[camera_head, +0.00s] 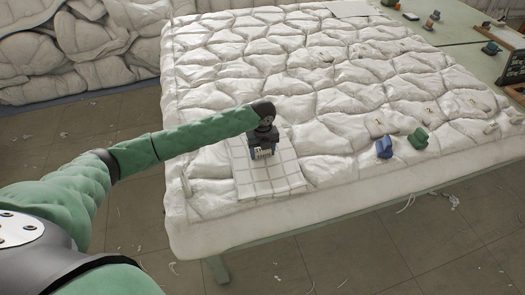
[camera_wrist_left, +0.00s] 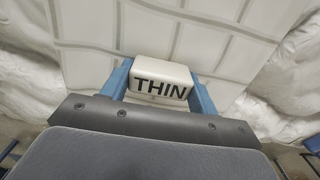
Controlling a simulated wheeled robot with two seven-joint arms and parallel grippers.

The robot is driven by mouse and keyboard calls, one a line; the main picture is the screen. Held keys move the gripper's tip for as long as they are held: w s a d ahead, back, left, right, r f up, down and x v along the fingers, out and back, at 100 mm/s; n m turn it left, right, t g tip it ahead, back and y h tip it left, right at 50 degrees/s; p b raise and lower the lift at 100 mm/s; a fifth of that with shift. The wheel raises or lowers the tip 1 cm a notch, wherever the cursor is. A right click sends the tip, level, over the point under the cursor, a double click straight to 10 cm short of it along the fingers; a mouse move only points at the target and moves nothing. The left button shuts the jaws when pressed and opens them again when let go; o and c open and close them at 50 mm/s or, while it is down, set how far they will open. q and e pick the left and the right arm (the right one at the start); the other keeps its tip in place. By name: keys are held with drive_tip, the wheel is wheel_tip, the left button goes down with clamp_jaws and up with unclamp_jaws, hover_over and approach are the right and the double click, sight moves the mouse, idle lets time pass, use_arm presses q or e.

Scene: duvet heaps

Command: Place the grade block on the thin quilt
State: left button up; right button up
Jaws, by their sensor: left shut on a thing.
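The grade block (camera_wrist_left: 160,80) is white with the black word THIN on it. My left gripper (camera_head: 263,155) is shut on it, with a blue finger on each side in the left wrist view (camera_wrist_left: 160,88). A flat white quilted piece with a grid of stitched lines (camera_head: 290,178) lies at the near left of the table, under the gripper; its grid also fills much of the left wrist view (camera_wrist_left: 180,25). I cannot tell whether the block touches it. My right gripper is not in view.
A thick, puffy white duvet (camera_head: 300,60) covers most of the table. A blue object (camera_head: 384,147) and a green object (camera_head: 418,139) lie on it at the right. A dark sign (camera_head: 514,68) stands at the far right. White duvet heaps (camera_head: 75,55) are behind at left.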

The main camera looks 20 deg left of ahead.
use_arm(q)
drive_tip(key=shift+s+f, duration=0.2)
drive_tip(key=shift+f, duration=0.35)
drive_tip(key=c, duration=0.3)
drive_tip(key=shift+s+f, duration=0.1)
drive_tip(key=shift+f, duration=0.1)
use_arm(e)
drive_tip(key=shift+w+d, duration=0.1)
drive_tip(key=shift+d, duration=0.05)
use_arm(q)
drive_tip(key=o, duration=1.3)
drive_tip(key=shift+s+f, duration=0.1)
drive_tip(key=shift+f, duration=0.05)
drive_tip(key=shift+o, duration=0.2)
drive_tip(key=shift+r, duration=0.55)
drive_tip(key=shift+w+a+r+b, duration=0.1)
drive_tip(key=shift+w+r+b, duration=0.2)
drive_tip(key=shift+b, duration=0.15)
wheel_tip(320, 180, up, 10)
drive_tip(key=b, duration=0.3)
drive_tip(key=shift+w+r+b, duration=0.15)
drive_tip(key=shift+r+b, duration=0.1)
drive_tip(key=shift+b, duration=0.05)
drive_tip(key=shift+r, duration=0.8)
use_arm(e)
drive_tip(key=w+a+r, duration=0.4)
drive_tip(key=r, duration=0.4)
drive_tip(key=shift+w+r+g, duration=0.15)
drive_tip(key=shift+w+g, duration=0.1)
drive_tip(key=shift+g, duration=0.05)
